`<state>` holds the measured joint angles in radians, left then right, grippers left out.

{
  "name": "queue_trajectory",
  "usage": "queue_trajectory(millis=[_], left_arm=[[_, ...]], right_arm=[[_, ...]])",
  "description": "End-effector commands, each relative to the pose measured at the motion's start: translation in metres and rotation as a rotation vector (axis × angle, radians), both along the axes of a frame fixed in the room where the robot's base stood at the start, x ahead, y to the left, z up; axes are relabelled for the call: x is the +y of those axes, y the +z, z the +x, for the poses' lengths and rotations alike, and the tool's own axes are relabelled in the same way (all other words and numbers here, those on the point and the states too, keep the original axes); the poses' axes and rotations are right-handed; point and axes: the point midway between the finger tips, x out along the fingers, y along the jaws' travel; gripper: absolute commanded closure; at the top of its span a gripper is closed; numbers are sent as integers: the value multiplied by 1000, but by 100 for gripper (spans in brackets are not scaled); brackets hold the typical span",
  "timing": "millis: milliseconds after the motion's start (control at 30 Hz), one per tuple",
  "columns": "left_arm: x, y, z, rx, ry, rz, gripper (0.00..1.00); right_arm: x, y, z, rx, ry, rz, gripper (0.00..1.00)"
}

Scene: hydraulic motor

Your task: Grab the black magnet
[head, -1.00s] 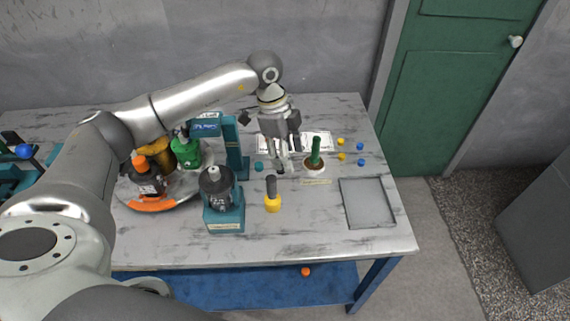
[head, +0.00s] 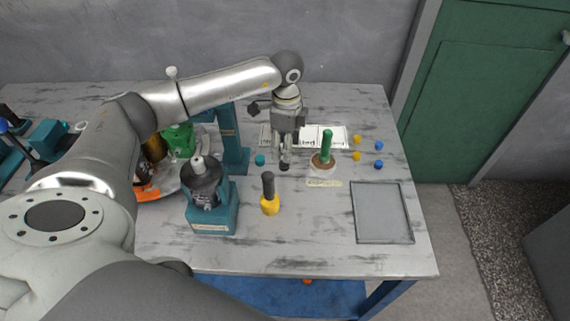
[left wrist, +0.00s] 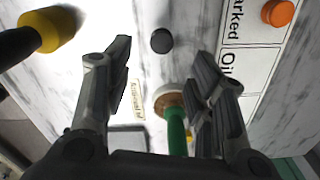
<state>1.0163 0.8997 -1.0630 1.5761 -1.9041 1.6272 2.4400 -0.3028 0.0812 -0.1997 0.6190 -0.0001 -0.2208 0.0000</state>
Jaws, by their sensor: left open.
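The black magnet is a small dark disc (head: 284,167) on the grey marbled tabletop, just in front of the marked sheet. It also shows in the left wrist view (left wrist: 161,40), between and slightly beyond my fingertips. My left gripper (head: 285,155) points down over it, with its fingers apart and empty. In the left wrist view my left gripper's fingers (left wrist: 165,52) stand on either side of the magnet and do not visibly touch it. The exact height above the table is hard to tell. My right gripper is not in view.
A green-handled round brush (head: 326,150) stands close right of the gripper. A teal disc (head: 260,160) lies to the left. A yellow-and-black tool (head: 269,195) and a teal motor stand (head: 212,215) are in front. A grey tray (head: 382,212) lies front right.

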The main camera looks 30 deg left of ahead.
Motion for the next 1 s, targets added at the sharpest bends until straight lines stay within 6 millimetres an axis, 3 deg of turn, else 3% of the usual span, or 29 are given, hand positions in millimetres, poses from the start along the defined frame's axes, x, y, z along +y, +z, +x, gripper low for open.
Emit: queue_trajectory(millis=[267, 533, 833, 1000], left_arm=[[2, -24, -1, 1, 1, 0, 49], [5, -62, -2, 2, 0, -1, 49], [5, -68, -2, -1, -1, -1, 49], [5, -68, -2, -1, -1, -1, 70]], right_arm=[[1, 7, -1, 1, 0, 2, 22], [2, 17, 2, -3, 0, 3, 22], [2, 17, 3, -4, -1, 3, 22], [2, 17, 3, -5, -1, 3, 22]])
